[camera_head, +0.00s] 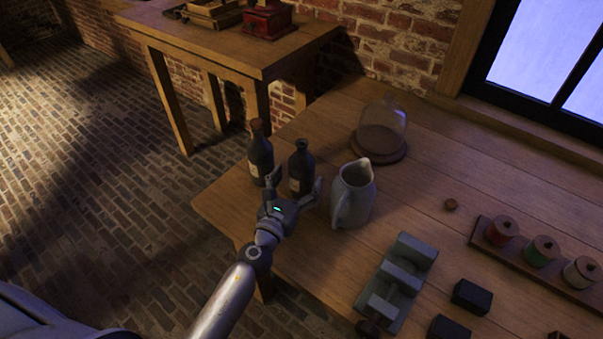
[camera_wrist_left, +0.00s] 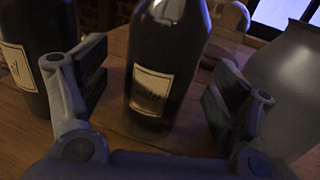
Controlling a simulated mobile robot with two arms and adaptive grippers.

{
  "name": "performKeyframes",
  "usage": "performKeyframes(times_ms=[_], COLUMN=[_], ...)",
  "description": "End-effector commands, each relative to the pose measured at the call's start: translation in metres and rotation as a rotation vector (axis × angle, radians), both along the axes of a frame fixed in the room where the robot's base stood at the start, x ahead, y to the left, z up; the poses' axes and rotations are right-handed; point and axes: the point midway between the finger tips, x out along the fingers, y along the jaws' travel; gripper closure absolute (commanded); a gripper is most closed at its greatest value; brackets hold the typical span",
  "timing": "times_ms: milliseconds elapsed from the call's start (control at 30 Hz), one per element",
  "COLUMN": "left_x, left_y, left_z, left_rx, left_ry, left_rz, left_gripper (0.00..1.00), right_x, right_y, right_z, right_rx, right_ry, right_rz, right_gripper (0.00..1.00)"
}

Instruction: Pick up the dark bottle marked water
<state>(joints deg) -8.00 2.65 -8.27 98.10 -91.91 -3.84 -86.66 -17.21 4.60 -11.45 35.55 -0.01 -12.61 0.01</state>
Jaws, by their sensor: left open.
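Two dark bottles stand upright on the wooden table. The right dark bottle (camera_head: 301,166) has a pale label and no visible stopper; it also stands between my fingers in the left wrist view (camera_wrist_left: 167,60). My right gripper is not in view.
A grey pitcher (camera_head: 354,194) stands close to the right of my gripper. A glass dome (camera_head: 382,128) is behind it. A grey metal vise-like piece (camera_head: 397,284), dark blocks (camera_head: 471,297) and a spool rack (camera_head: 545,262) lie to the right. The table's left edge is near the bottles.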

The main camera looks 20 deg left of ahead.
Motion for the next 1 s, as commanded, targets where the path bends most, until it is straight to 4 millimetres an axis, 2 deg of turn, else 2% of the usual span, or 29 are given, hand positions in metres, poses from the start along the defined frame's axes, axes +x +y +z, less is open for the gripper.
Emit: performKeyframes(times_ms=[100, 200, 467, 567, 900, 967, 1000], left_x=[0.016, 0.024, 0.026, 0.026, 0.026, 0.026, 0.027], left_y=[-0.002, -0.003, -0.003, -0.003, -0.003, -0.003, -0.003], left_z=[0.0, 0.0, 0.0, 0.0, 0.0, 0.0, 0.001], left_rx=[0.0, -0.001, -0.001, 0.0, 0.0, 0.0, 0.0], left_ry=[0.0, 0.0, 0.0, 0.0, 0.0, 0.0, -0.002], left_rz=[0.001, 0.0, 0.0, 0.0, 0.0, 0.0, 0.0], left_gripper=[0.16, 0.16, 0.16, 0.27, 0.7, 0.78, 0.78], right_x=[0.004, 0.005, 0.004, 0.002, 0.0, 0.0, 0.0], right_y=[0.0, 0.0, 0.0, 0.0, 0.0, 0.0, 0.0], right_z=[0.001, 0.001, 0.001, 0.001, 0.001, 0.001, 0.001], right_rx=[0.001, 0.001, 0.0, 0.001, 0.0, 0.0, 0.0], right_ry=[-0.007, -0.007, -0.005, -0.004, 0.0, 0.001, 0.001], right_rz=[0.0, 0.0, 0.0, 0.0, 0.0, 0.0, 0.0], right_gripper=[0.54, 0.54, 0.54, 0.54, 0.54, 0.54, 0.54])
